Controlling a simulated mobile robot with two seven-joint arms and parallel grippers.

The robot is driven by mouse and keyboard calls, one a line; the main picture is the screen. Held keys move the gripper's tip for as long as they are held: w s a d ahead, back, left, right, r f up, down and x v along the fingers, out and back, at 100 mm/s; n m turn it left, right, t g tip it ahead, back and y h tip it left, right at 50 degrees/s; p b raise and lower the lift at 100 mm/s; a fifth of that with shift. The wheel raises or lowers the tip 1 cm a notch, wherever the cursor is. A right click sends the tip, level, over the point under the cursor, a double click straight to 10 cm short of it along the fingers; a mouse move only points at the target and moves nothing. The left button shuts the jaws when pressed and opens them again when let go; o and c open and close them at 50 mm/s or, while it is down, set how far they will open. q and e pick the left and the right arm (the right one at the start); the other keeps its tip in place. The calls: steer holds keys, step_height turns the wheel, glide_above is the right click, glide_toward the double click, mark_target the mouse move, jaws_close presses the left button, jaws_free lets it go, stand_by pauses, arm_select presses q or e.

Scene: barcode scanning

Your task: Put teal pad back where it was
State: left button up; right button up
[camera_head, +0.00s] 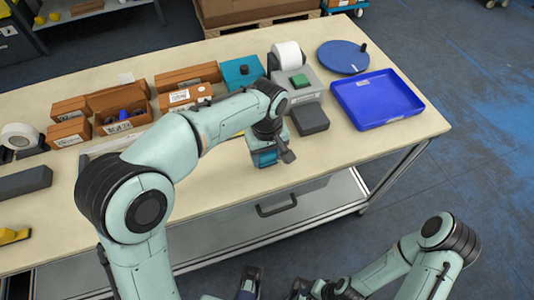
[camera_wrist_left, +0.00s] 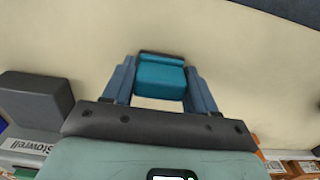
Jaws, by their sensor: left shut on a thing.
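A small teal pad (camera_wrist_left: 162,76) sits between the two fingers of my left gripper (camera_wrist_left: 160,88) in the left wrist view. The gripper is shut on it. In the head view the left gripper (camera_head: 264,154) is over the front part of the table, right of its middle, and the teal pad (camera_head: 265,158) shows low between the fingers. I cannot tell whether the pad touches the tabletop. My right arm is at the lower right of the head view; its gripper (camera_head: 275,286) is at the bottom edge, partly cut off, and its opening is unclear.
A dark grey block (camera_head: 311,120) stands just behind and right of the left gripper. Behind are a teal box (camera_head: 241,73), a label printer (camera_head: 300,84) and several cartons (camera_head: 125,106). A blue tray (camera_head: 410,119) and blue disc (camera_head: 343,56) are at right.

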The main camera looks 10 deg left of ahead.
arm_select(q)
steer(key=shift+f, duration=0.15)
steer(key=o, duration=1.1)
step_height(320, 180, up, 12)
steer(key=p, duration=0.2)
steer(key=shift+r+p, duration=0.25)
steer(key=shift+p, duration=0.05)
